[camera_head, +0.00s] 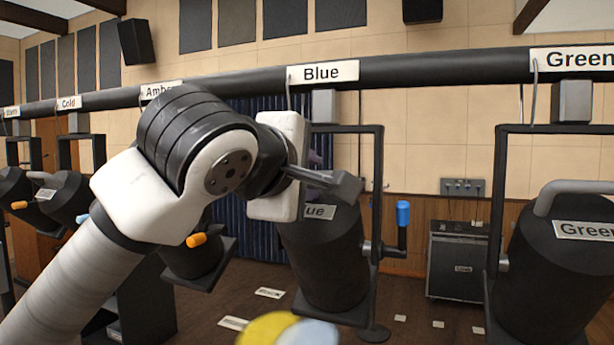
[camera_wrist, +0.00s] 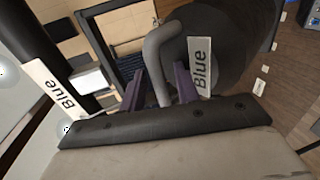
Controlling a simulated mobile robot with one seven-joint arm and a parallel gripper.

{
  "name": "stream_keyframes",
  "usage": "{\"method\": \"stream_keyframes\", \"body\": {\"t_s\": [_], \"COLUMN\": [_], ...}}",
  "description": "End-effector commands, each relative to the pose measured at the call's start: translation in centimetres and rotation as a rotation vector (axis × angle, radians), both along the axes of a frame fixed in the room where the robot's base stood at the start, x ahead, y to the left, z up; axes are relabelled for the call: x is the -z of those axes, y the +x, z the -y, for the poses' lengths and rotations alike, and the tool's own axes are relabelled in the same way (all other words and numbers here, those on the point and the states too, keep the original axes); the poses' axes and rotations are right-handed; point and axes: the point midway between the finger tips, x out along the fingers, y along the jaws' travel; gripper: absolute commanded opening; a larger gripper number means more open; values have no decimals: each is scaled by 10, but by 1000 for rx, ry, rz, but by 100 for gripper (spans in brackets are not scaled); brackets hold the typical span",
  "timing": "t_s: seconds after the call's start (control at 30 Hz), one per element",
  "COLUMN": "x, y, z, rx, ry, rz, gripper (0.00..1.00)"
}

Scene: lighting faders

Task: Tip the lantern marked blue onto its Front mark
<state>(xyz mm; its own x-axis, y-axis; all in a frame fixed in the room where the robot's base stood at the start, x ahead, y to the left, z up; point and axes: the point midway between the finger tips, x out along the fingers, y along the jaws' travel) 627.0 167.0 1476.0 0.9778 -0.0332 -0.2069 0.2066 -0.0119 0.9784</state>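The blue lantern (camera_head: 325,255) is a dark can in a black yoke under the "Blue" sign (camera_head: 322,73). Its front end points down. Its "Blue" label (camera_wrist: 200,66) shows in the wrist view. A grey bent handle (camera_head: 346,187) stands at its upper end and also shows in the wrist view (camera_wrist: 155,65). My gripper (camera_head: 325,179) is at this handle. In the wrist view its two purple fingers (camera_wrist: 160,70) stand either side of the handle, with gaps visible, so it looks open around it. Floor cards (camera_head: 268,292) lie below; their writing is unreadable, so I cannot identify the Front mark.
A blue-tipped knob (camera_head: 403,213) sticks out right of the yoke. The green lantern (camera_head: 560,260) hangs at right, other lanterns (camera_head: 195,255) at left, all under a black bar (camera_head: 430,66). A black amplifier (camera_head: 458,262) stands behind. Yellow and pale round shapes (camera_head: 265,328) show at the bottom edge.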

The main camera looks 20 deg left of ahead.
Motion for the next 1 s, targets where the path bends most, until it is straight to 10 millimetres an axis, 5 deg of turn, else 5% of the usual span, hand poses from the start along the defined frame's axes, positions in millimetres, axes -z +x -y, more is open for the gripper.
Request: {"method": "stream_keyframes", "body": {"t_s": [0.27,0.7,1.0], "x": [0,-19,-28], "y": [-10,-100,-133], "z": [-1,-4,-4], "rx": [-1,-3,-1], "ry": [1,1,1], "rz": [1,2,0], "gripper": [32,32,32]}}
